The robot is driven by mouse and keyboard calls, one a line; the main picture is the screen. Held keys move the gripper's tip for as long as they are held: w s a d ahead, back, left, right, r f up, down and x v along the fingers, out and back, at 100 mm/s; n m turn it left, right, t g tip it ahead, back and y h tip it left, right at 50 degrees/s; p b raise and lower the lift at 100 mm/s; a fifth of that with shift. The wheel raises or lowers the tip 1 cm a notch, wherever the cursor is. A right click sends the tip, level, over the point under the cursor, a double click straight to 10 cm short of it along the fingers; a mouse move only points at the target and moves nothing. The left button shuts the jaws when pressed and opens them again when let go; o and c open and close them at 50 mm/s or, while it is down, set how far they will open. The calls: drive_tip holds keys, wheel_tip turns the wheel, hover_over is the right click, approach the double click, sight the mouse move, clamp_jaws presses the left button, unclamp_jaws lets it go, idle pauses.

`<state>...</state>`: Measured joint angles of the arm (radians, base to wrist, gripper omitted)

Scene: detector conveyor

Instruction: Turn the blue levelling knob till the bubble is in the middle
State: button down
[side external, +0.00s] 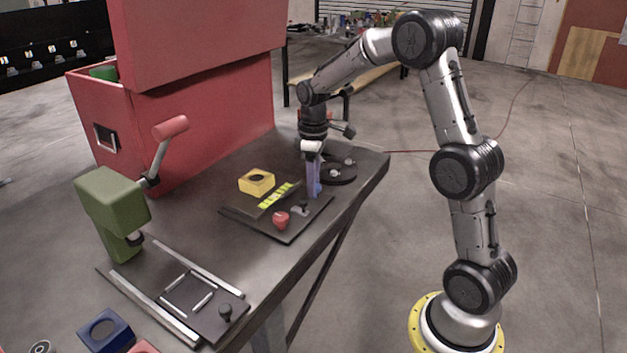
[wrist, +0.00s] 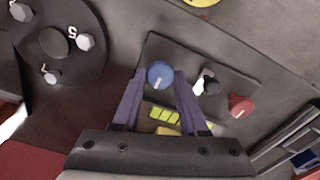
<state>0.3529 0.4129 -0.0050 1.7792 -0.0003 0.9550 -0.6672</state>
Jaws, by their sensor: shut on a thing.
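The blue levelling knob (wrist: 160,74), round with a white pointer line, sits on a dark panel (wrist: 190,52) between my fingertips in the wrist view. My gripper (wrist: 159,77) is shut on it, one purple finger on each side. In the side view my gripper (side external: 314,192) points straight down at the panel (side external: 263,228) and hides the knob. The yellow-green level vial (side external: 277,196) lies on the panel beside my gripper. It also shows between my fingers in the wrist view (wrist: 166,113), crossed by dark lines. I cannot make out where its bubble is.
A red knob (side external: 281,220) and a black toggle (side external: 304,208) are on the same panel, close to my fingers. A yellow block (side external: 257,181) stands behind the vial. A round black disc with bolts (side external: 338,173) is close by. A green press (side external: 115,210) stands front left.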

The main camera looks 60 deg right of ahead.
drive_tip(key=shift+m, duration=2.4)
drive_tip(key=shift+r, duration=0.1)
drive_tip(key=shift+c, duration=2.2)
unclamp_jaws()
wheel_tip(320, 180, up, 14)
